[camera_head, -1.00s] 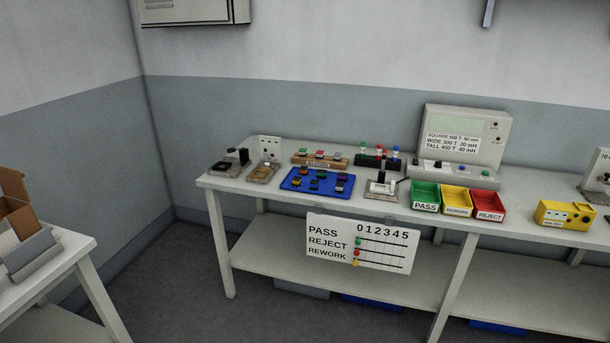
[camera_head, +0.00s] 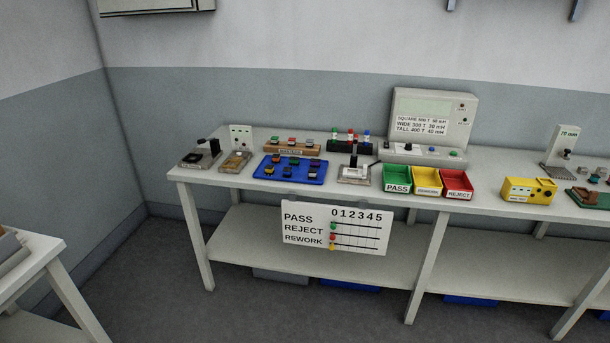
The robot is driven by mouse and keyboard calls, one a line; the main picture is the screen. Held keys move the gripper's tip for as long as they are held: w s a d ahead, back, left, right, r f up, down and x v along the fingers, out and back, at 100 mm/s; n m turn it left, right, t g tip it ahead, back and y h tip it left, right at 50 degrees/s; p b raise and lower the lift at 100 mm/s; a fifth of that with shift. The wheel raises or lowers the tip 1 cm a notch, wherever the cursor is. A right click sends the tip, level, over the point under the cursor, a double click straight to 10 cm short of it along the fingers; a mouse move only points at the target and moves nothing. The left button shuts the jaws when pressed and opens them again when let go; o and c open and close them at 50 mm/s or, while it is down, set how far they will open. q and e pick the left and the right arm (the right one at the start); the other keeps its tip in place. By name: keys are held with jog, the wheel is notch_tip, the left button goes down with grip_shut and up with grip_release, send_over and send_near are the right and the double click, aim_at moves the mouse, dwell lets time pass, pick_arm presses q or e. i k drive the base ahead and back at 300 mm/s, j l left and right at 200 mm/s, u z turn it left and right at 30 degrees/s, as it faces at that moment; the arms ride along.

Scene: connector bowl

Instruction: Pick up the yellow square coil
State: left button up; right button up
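Several small dark-topped coils lie in two rows on a blue tray (camera_head: 290,181) on the long white workbench. One coil at the front left of the tray (camera_head: 268,171) shows a yellowish side, but it is too small to tell its shape surely. The other coils show dark, red or green tints. Neither of my grippers is in view.
The bench (camera_head: 226,177) also holds a wooden rack (camera_head: 292,148), a small press-like stand (camera_head: 355,173), green (camera_head: 397,180), yellow (camera_head: 427,182) and red (camera_head: 457,185) bins, a yellow box (camera_head: 529,190) and a grey meter (camera_head: 432,118). The floor in front (camera_head: 260,310) is clear.

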aim_at(269, 169)
jog(key=i+l, duration=0.1)
jog(key=i, duration=0.35)
jog(key=i+l, duration=0.1)
jog(key=i, duration=0.35)
jog(key=i+l+u, duration=0.1)
jog(key=i, duration=0.35)
